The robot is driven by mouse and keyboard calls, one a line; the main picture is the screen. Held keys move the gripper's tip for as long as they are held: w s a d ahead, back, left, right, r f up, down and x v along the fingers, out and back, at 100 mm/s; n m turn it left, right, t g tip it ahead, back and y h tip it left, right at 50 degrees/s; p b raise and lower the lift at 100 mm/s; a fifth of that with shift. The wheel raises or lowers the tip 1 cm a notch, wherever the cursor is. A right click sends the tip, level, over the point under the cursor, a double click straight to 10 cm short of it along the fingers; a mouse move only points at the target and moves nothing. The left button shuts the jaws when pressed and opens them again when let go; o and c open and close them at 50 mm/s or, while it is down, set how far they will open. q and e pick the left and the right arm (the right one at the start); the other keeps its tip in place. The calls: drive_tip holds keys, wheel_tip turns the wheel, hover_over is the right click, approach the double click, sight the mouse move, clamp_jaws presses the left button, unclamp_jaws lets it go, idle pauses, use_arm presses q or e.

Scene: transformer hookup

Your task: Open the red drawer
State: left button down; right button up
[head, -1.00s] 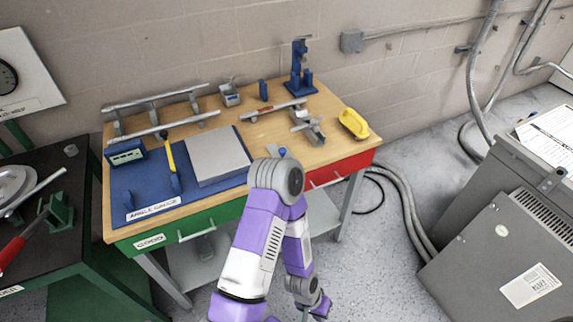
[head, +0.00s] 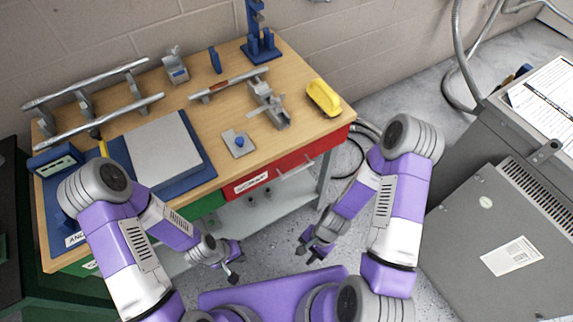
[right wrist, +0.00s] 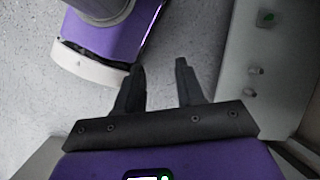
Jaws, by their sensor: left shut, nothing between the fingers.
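The red drawer (head: 270,173) is set under the right part of the wooden workbench (head: 215,125). Its front carries a white label reading SCRAP and a pale bar handle (head: 297,168), and it looks closed. My left gripper (head: 233,279) is shut and empty, below and left of the drawer in the head view. My right gripper (head: 308,255) hangs below the drawer, apart from it. In the right wrist view its two dark fingers (right wrist: 161,68) stand apart with only floor visible between them. The red drawer is not clearly visible in that view.
A green drawer (head: 204,207) adjoins the red one on the left. A grey lower shelf (head: 262,210) holds small items. The benchtop carries a yellow object (head: 323,97), a vise (head: 268,104) and a blue mat. A large grey cabinet (head: 490,235) stands at the right.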

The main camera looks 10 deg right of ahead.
wheel_tip(320, 180, up, 2)
drive_tip(key=a+m+y, duration=0.1)
drive_tip(key=m+y, duration=0.2)
drive_tip(key=m, duration=0.7)
drive_tip(key=m+t+y+b, duration=0.25)
drive_tip(key=m+t, duration=1.15)
drive_tip(key=m, duration=1.2)
approach(298, 170)
drive_tip(key=f+x, duration=0.1)
drive_tip(key=x, duration=0.2)
drive_tip(key=shift+y, duration=0.45)
drive_tip(key=b+x, duration=0.1)
drive_tip(key=x, duration=0.6)
clamp_jaws()
